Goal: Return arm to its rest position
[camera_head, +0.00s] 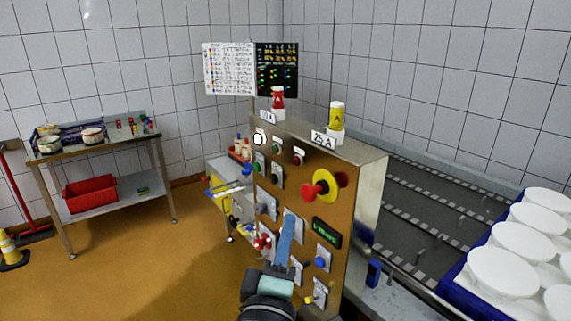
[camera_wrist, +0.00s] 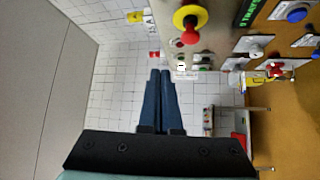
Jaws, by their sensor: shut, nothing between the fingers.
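My gripper (camera_head: 288,214) is in front of the orange control panel (camera_head: 302,212), low in the head view. Its blue fingers point up and away from me, over the panel's lower middle in the picture. In the wrist view my gripper (camera_wrist: 160,72) shows its two fingers side by side, shut and empty. Panel controls, including the red and yellow emergency button (camera_wrist: 188,22), lie toward the upper right there. The fingers hide a little of the panel in the head view; I cannot tell how far they are from it.
A conveyor (camera_head: 420,205) and a blue crate (camera_head: 452,287) of white moulds stand right of the panel. A steel table (camera_head: 110,143) with a red bin (camera_head: 90,193) stands at the left. Red and yellow bottles stand on the panel's top. Open orange floor lies left.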

